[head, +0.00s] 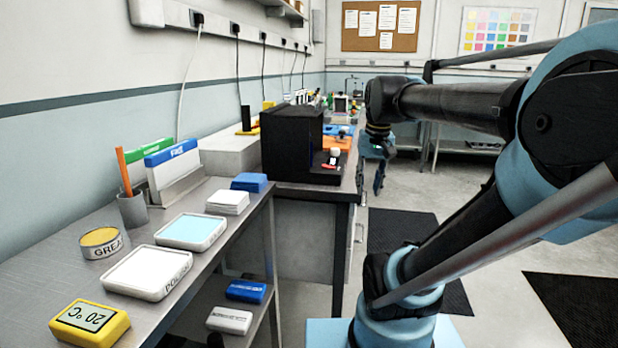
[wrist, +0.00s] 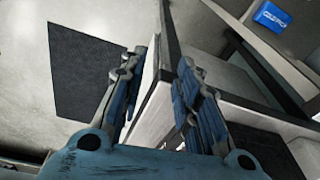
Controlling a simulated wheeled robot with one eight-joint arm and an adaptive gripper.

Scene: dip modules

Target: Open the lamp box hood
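A black box (head: 290,140), which looks like the lamp box, stands on the far bench against the left wall. Its dark body makes it hard to tell the hood from the rest or whether it is closed. A small white-topped item with red (head: 333,158) shows at its right side. My gripper (head: 378,172) hangs to the right of the box, past the bench edge and apart from the box. In the wrist view my gripper (wrist: 161,57) points down with its fingers apart and nothing held between them. The box does not show in the wrist view.
The near bench (head: 215,255) holds a yellow timer-like block (head: 90,322), white and blue trays, a grease tin (head: 101,243) and a pencil cup (head: 132,210). Orange and blue items lie behind the box. Open floor with dark mats (head: 402,232) lies right of the benches.

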